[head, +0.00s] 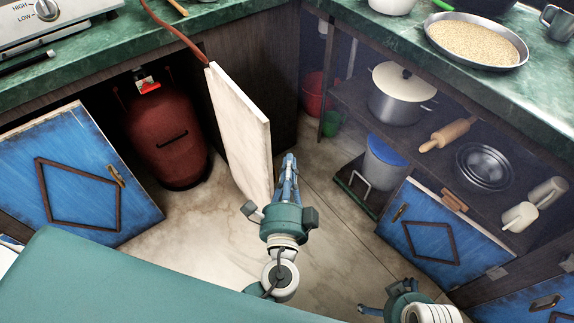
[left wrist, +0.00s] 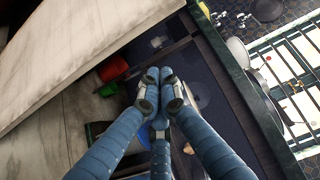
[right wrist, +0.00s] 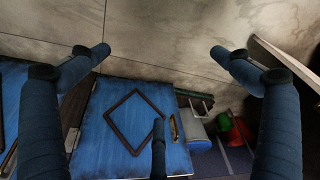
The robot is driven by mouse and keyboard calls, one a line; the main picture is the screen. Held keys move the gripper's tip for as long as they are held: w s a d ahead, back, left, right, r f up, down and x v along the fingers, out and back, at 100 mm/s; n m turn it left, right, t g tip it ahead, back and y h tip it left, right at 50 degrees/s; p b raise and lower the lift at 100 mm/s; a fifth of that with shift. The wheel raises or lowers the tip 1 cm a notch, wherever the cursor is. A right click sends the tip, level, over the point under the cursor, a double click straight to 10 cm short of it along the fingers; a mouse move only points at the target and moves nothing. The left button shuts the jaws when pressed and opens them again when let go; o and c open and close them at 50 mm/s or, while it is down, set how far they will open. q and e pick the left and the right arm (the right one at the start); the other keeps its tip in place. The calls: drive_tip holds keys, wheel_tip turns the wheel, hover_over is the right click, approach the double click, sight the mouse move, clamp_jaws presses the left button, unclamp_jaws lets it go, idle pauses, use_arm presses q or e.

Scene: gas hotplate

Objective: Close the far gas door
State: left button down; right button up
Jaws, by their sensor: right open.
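The gas cabinet under the left counter stands open, with a red gas cylinder (head: 168,140) inside. One of its doors (head: 238,130) stands open, its pale inner face towards the cabinet opening; a pale panel, likely this door, fills the upper left of the left wrist view (left wrist: 70,45). The other door (head: 75,175), blue with a diamond frame, is swung open at the left. My left gripper (head: 289,160) is just right of the pale door's edge; its fingers are together and look empty (left wrist: 155,78). Whether it touches the door is unclear. My right gripper (right wrist: 160,52) is open and empty, low at the front right.
Shelves at the right hold a pot (head: 398,98), a rolling pin (head: 445,135) and pans. A blue-lidded container (head: 383,165) stands below. A blue cupboard door (head: 435,232) is open at the right. Bare floor (head: 215,225) lies between the cabinets. A hose (head: 175,30) runs from the counter.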

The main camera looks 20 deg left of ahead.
use_arm(q)
drive_tip(key=w+a, duration=0.2)
drive_tip(key=w, duration=0.7)
drive_tip(key=s+a, duration=0.1)
drive_tip(key=s, duration=0.1)
drive_tip(key=s+a+p, duration=0.1)
drive_tip(key=shift+s+a, duration=0.15)
drive_tip(key=shift+s, duration=0.25)
use_arm(e)
drive_tip(key=f, duration=0.4)
drive_tip(key=shift+s+f, duration=0.2)
drive_tip(key=shift+f, duration=0.05)
drive_tip(key=shift+a, duration=0.1)
